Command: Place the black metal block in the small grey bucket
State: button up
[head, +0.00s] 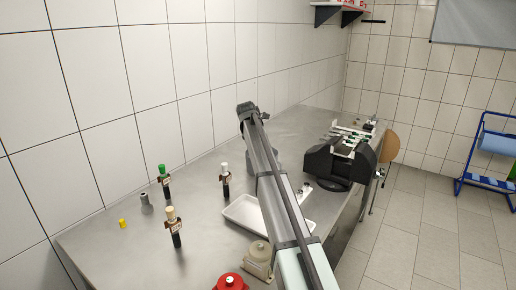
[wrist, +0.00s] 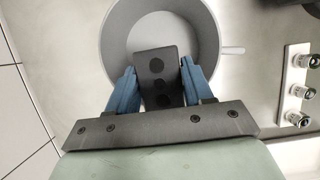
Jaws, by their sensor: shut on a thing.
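The small grey bucket (wrist: 115,42) is round and open, with a short handle on its right, and I look down into it in the wrist view. My gripper (wrist: 160,78) has its blue fingers shut on the black metal block (wrist: 157,62), a dark plate with round marks on its face. The block overlaps the middle of the bucket's opening in the wrist view. I cannot tell its exact height relative to the rim.
A rack (wrist: 297,85) with several metal-ended fittings stands right of the bucket. In the head view a white tray (head: 234,220), several bottles, a red-lidded pot (head: 231,281) and a black machine (head: 340,165) stand on the metal bench (head: 120,252). A tiled wall lies behind.

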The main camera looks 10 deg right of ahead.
jog(key=shift+f, duration=0.3)
jog(key=o, duration=1.2)
jog(key=shift+o, duration=0.2)
jog(key=shift+r, duration=0.1)
jog(key=shift+r, duration=0.35)
jog(key=v, duration=1.2)
jog(key=shift+r, duration=0.15)
jog(key=shift+d, duration=0.1)
